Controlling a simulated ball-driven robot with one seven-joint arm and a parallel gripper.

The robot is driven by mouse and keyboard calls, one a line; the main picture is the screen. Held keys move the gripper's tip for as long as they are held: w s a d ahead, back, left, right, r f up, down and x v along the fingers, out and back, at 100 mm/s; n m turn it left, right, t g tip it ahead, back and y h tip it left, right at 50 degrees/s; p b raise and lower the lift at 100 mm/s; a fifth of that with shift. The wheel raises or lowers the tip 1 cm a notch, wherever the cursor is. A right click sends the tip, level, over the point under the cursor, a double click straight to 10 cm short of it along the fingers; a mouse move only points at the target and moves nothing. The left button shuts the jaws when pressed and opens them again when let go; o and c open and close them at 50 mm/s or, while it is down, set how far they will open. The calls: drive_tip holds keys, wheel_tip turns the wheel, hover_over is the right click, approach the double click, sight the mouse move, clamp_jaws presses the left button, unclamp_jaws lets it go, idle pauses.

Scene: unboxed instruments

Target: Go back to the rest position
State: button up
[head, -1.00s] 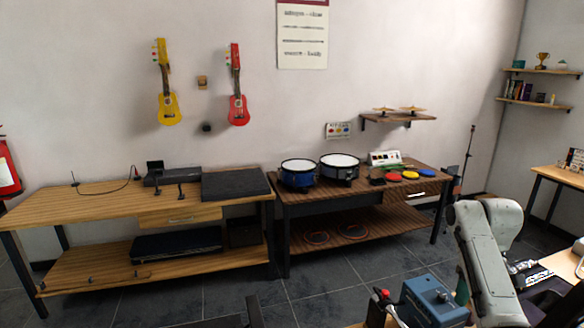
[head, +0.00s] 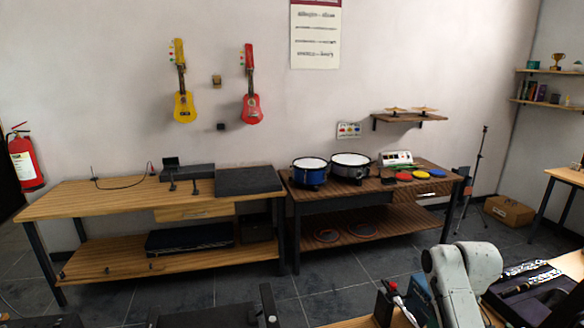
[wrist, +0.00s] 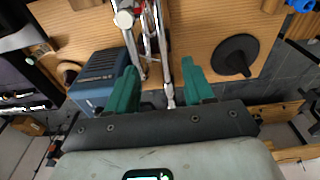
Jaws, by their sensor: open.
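My gripper (wrist: 162,90) shows in the wrist view with two green fingers spread apart. It is open, and nothing is held between the fingers. Thin metal rods show beyond the fingers, over a wooden table top (wrist: 205,30). In the head view my pale arm stands at the lower right, and the gripper itself cannot be seen there.
A blue box (wrist: 98,78) lies beside the left finger in the wrist view. A black disc (wrist: 235,55) lies right of the fingers. In the head view, a workbench (head: 100,200) and a drum table (head: 290,190) stand along the wall, with dark tiled floor in front.

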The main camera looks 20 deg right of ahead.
drive_tip(key=s+a+f+t, duration=0.1)
drive_tip(key=a+f, duration=0.2)
drive_tip(key=a, duration=0.2)
drive_tip(key=s+a+f, duration=0.2)
drive_tip(key=a, duration=0.3)
drive_tip(key=s+a+t, duration=0.3)
drive_tip(key=s+a, duration=1)
drive_tip(key=s, duration=0.2)
drive_tip(key=s+d+f+g+b, duration=0.1)
drive_tip(key=s+f+g+b, duration=0.2)
drive_tip(key=s+f, duration=0.5)
drive_tip(key=s+g, duration=0.1)
drive_tip(key=s, duration=0.2)
drive_tip(key=shift+d+f+m+b, duration=0.3)
drive_tip(key=shift+d+f+b, duration=0.05)
drive_tip(key=shift+d+f, duration=0.05)
